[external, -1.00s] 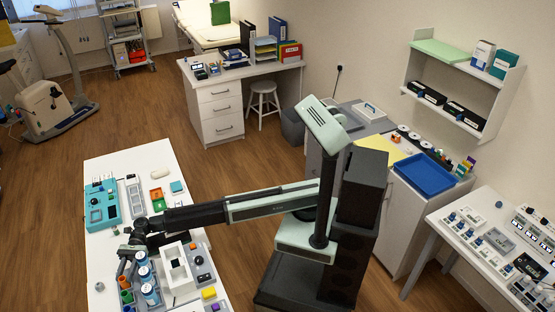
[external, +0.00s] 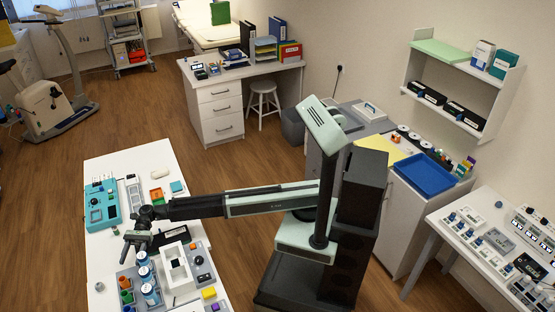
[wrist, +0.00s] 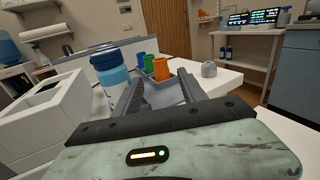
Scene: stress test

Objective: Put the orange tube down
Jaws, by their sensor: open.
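The orange tube (wrist: 161,70) stands upright in a grey tray (wrist: 172,94), beside a green tube (wrist: 149,63) and a blue one (wrist: 141,58). It also shows in the external view (external: 124,283), at the tray's left side. My gripper (wrist: 164,76) is open, with nothing held between its fingers. In the wrist view the orange tube appears between the fingertips but beyond them, apart from them. In the external view my gripper (external: 130,246) is above the table, behind the tray.
Blue-capped white bottles (external: 143,265) stand in the tray close to my gripper. A white box with an opening (external: 176,268) is to their right. A teal device (external: 101,207) lies farther back. A small grey knob-like object (wrist: 208,69) sits right of the tray.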

